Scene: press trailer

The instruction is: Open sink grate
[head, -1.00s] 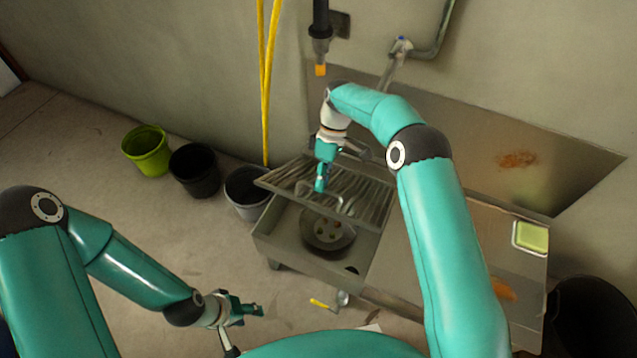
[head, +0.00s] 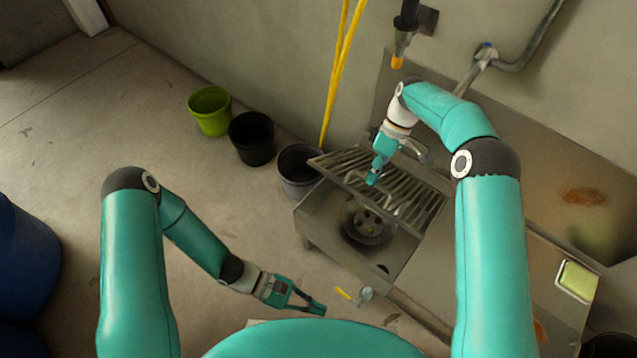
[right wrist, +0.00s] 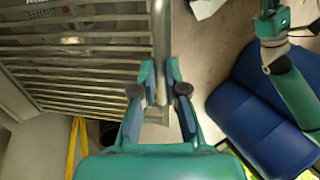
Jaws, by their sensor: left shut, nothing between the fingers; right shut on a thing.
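The slatted metal grate (head: 418,207) is tilted up over the sink (head: 318,222), its near edge raised, so the basin and round drain (head: 368,226) show below it. My right gripper (head: 373,181) is at the grate's raised near side. In the right wrist view its fingers (right wrist: 161,92) are shut on a metal bar, the grate handle (right wrist: 160,45), beside the slats. My left gripper (head: 322,309) is shut and empty in front of the sink, near a yellow-handled valve (head: 345,294).
A grey bucket (head: 298,180), a black bucket (head: 251,145) and a green bucket (head: 210,117) stand left of the sink. A steel counter (head: 490,275) with a green sponge tray (head: 577,281) is right of it. A blue barrel (head: 25,250) stands far left. The floor between is clear.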

